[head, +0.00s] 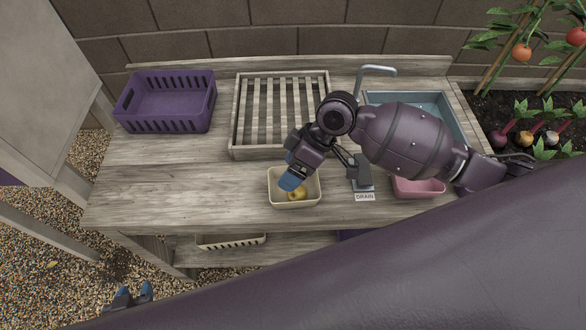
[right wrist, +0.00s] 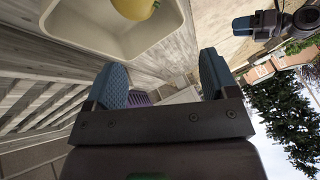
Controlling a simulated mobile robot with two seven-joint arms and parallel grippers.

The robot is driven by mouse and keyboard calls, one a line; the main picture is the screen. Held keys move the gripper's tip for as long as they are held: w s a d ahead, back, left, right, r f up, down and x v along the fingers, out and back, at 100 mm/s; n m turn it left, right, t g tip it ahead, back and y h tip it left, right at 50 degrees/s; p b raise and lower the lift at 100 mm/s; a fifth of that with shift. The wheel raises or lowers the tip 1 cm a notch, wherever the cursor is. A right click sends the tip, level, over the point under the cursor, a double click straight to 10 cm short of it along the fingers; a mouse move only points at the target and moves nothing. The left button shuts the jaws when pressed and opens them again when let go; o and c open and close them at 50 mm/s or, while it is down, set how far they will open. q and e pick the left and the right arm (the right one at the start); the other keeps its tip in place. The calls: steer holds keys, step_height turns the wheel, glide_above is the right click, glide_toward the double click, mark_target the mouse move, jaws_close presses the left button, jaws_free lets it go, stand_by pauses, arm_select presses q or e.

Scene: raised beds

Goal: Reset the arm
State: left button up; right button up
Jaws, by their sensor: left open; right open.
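My right arm reaches in from the right in the head view. Its gripper (head: 292,181) is over the cream tub (head: 286,206), with blue fingertips at the tub's upper left part. In the right wrist view my right gripper (right wrist: 163,82) has its two blue fingers wide apart with nothing between them. A yellow round item (head: 298,194) lies in the tub, partly hidden by the fingers; it also shows in the right wrist view (right wrist: 134,8). My left gripper (head: 132,298) is low at the left in the head view, over the gravel, open and empty.
On the wooden bench (head: 150,185) stand a purple crate (head: 168,123), a slatted wooden tray (head: 236,125), a blue-grey basin (head: 447,123) with a tap (head: 376,69), a pink tub (head: 418,190) and a DRAIN label (head: 365,197). The bench's front left is clear. Tomato plants and a vegetable bed are at right.

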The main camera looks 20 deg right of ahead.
arm_select(q)
step_height(320, 180, up, 6)
steer(key=w+p, duration=0.1)
steer(key=p, duration=0.3)
steer(key=shift+r+t, duration=0.2)
steer(key=shift+t, duration=0.1)
steer(key=shift+f, duration=0.1)
stand_by(0.4)
